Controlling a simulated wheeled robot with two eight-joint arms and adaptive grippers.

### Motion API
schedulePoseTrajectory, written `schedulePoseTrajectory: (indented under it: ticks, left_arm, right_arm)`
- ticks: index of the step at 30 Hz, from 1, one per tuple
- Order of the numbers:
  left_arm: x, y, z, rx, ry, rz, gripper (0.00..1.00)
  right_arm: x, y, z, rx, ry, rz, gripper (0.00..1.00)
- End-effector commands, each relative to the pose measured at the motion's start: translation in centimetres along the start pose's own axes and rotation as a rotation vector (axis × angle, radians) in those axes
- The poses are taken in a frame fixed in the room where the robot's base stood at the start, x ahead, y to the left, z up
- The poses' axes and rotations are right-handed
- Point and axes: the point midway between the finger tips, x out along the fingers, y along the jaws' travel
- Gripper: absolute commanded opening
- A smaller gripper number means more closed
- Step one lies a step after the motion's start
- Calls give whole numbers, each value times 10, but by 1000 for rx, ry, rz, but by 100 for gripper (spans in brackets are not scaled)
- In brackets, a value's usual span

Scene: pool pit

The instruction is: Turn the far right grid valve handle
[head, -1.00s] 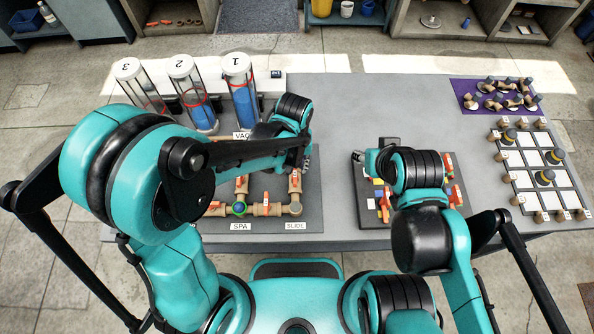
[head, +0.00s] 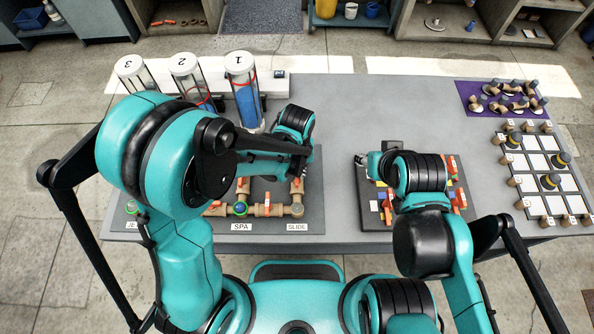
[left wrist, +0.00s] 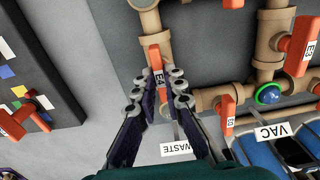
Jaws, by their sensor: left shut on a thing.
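The pipe grid (head: 270,209) of tan pipes with orange valve handles lies on a dark board at the middle left of the table. My left gripper (head: 303,168) is over its far right part in the head view, and its arm hides much of the grid. In the left wrist view my left gripper (left wrist: 160,78) has its fingers on both sides of an orange handle (left wrist: 157,62) labelled E4, shut on it. That handle looks roughly in line with its pipe. My right gripper (head: 366,160) is over another board, its fingers too small to read.
Three clear cylinders (head: 243,95) stand behind the grid. A dark board (head: 374,222) with coloured blocks and orange handles lies under my right arm. A purple mat (head: 472,101) with fittings and a white-squared grid (head: 547,183) lie at the right. The table's back middle is clear.

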Motion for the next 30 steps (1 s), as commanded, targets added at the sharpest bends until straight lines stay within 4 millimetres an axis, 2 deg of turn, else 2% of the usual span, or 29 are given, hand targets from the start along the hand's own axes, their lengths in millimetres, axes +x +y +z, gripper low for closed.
schedulePoseTrajectory:
  ticks: [11,30]
  left_arm:
    - [1,0,0,135,0,0,0]
    - [1,0,0,722,1,0,0]
  right_arm:
    - [6,0,4,0,0,0,40]
    - [23,0,17,0,0,0,40]
